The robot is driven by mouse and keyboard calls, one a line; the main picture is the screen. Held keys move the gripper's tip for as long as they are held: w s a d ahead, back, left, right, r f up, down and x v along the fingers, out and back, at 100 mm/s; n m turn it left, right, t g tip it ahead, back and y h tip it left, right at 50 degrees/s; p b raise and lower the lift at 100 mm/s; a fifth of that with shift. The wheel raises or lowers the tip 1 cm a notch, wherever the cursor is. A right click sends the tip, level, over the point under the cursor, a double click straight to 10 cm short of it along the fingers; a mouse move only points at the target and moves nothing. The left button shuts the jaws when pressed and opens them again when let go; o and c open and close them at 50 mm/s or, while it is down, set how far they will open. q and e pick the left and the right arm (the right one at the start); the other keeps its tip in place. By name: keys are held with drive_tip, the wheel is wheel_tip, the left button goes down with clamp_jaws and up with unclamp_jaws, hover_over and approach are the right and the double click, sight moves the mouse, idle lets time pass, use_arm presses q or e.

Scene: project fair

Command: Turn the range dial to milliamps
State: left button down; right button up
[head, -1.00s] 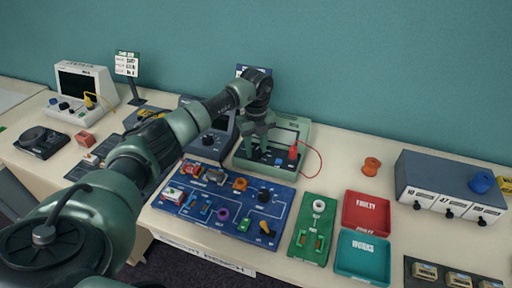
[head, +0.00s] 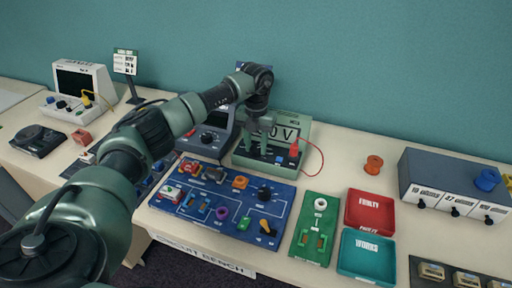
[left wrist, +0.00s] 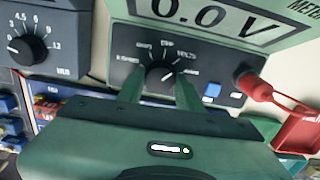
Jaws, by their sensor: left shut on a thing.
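The green meter (head: 291,124) stands at the back of the bench, and its display reads 0.0 V in the left wrist view (left wrist: 225,18). Its black range dial (left wrist: 160,76) sits on the dark front panel, with small labels around it too blurred to read surely. The dial's white mark appears to point up and right. My left gripper (head: 262,140) is at this panel. In the left wrist view its two fingers (left wrist: 160,92) stand on either side of the dial, shut on it. The gripper hides the dial in the head view. My right gripper is out of view.
A red plug (left wrist: 256,86) with a lead and a blue button (left wrist: 212,90) are right of the dial. A grey supply with a knob (left wrist: 28,48) stands close on the left. The blue circuit board (head: 222,205) lies in front.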

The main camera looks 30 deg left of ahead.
use_arm(q)
drive_tip(key=m+b, duration=0.1)
drive_tip(key=m, duration=0.5)
drive_tip(key=shift+w+m+b, duration=0.1)
drive_tip(key=shift+m+b, duration=0.2)
drive_tip(key=m, duration=0.4)
drive_tip(key=shift+b, duration=0.4)
drive_tip(key=shift+r+m, duration=0.1)
drive_tip(key=shift+m, duration=1.1)
drive_tip(key=c, duration=0.9)
unclamp_jaws()
